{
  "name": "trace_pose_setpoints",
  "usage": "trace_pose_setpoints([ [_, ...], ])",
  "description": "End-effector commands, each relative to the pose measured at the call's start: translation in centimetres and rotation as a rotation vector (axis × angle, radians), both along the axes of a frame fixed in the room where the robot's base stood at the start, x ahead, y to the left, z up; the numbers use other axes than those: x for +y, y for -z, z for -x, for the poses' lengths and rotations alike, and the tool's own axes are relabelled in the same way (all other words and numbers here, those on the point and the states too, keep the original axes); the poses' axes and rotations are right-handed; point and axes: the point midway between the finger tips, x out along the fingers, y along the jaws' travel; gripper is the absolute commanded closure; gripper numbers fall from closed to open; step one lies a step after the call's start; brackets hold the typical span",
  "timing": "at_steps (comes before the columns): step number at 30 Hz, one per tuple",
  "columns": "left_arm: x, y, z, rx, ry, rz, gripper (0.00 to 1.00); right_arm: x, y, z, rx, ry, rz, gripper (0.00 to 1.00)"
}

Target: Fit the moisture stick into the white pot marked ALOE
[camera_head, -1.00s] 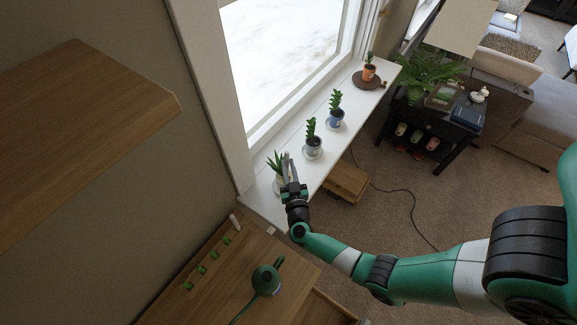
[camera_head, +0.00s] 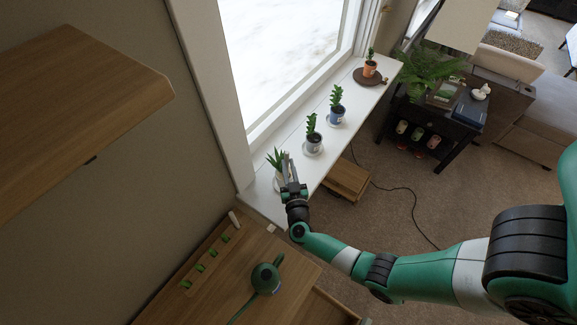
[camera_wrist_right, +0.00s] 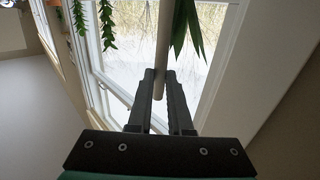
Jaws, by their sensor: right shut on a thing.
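The moisture stick (camera_wrist_right: 164,48) is a pale, slim rod between the fingertips of my right gripper (camera_wrist_right: 160,84), which is shut on it. In the head view my right gripper (camera_head: 288,171) is at the near end of the windowsill, right beside the spiky plant (camera_head: 276,158). That plant's pale pot (camera_head: 279,184) is partly hidden by the gripper, and no marking can be read on it. In the wrist view, long green leaves (camera_wrist_right: 187,28) hang just right of the stick; the pot is out of that view. Whether the stick touches the soil cannot be seen. My left gripper is not in view.
Several other potted plants stand along the white sill, including a grey pot (camera_head: 313,144), a blue pot (camera_head: 336,116) and a terracotta pot (camera_head: 369,69). A green watering can (camera_head: 265,277) stands on the wooden surface below. A wooden shelf (camera_head: 75,110) juts in at upper left.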

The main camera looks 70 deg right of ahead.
Motion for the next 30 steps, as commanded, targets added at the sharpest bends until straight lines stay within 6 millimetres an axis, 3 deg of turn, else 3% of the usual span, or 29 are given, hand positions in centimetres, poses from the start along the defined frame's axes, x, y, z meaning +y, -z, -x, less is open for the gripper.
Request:
trace_pose_setpoints([
  [30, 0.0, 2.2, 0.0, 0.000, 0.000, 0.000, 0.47, 0.0, 2.7, 0.0, 0.000, 0.000, 0.000, 1.00],
])
